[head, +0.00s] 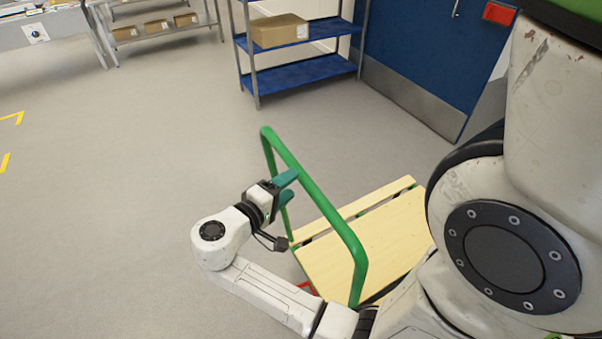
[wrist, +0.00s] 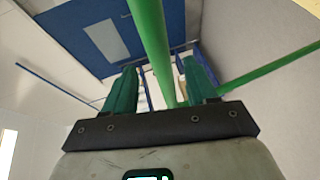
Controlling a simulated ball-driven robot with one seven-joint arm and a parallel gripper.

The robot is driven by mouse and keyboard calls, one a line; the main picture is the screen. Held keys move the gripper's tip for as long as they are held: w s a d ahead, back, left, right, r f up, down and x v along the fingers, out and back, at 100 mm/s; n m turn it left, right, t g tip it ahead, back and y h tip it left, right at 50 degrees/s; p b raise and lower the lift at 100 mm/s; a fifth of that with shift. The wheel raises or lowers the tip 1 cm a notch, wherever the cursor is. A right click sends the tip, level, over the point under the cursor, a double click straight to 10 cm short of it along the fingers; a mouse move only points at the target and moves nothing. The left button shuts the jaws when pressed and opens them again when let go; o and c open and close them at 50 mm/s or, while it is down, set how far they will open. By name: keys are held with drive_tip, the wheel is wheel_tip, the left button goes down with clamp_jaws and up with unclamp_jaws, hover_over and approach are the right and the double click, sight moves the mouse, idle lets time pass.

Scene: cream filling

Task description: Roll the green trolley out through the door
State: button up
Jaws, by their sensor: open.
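The green trolley has a green tubular push handle (head: 318,202) and a pale wooden slatted deck (head: 375,236). It stands on the floor just ahead of me, its right side partly hidden by my own arm. My gripper (head: 287,197) is open at the near left side of the handle, with its teal fingers pointing towards it. In the wrist view the green handle bar (wrist: 153,45) runs between the two open fingers (wrist: 160,76). I cannot tell whether they touch it. The blue door (head: 425,50) is at the back right and looks shut, with a metal kick plate.
A blue-shelved rack (head: 308,72) holding a cardboard box (head: 279,30) stands left of the door. A steel bench with small boxes (head: 157,26) is at the far left. A red box (head: 499,13) is beside the door. Grey floor (head: 150,130) is clear to the left.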

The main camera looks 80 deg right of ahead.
sight(302, 176)
drive_tip(key=p+x, duration=0.1)
drive_tip(key=x, duration=0.5)
drive_tip(key=shift+a, duration=0.1)
clamp_jaws()
idle(0.4)
